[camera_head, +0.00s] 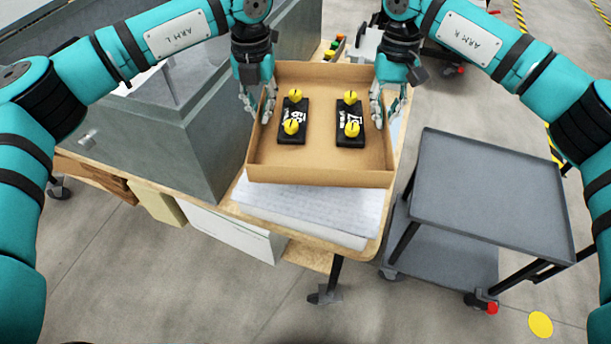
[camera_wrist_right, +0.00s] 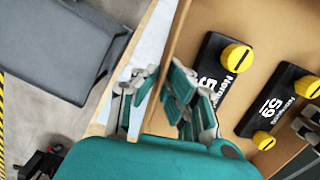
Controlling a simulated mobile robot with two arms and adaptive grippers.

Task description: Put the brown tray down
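The brown tray (camera_head: 318,174) is a shallow open box above the right part of the wooden table, over white papers. Two black parts with yellow knobs lie in it, one on the left (camera_head: 293,115) and one on the right (camera_head: 351,125). My left gripper (camera_head: 258,100) straddles the tray's left wall and looks shut on it. My right gripper (camera_head: 386,108) straddles the right wall. In the right wrist view, the right gripper (camera_wrist_right: 160,85) has one finger outside and one inside the tray wall, close against it. I cannot tell whether the tray's underside touches the papers.
White papers (camera_head: 305,208) lie on the wooden table (camera_head: 372,248) under and before the tray. A large grey machine (camera_head: 175,130) stands to the left. A grey cart (camera_head: 490,190) with a bare top stands to the right, across a narrow gap. Small coloured items (camera_head: 334,47) are behind the tray.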

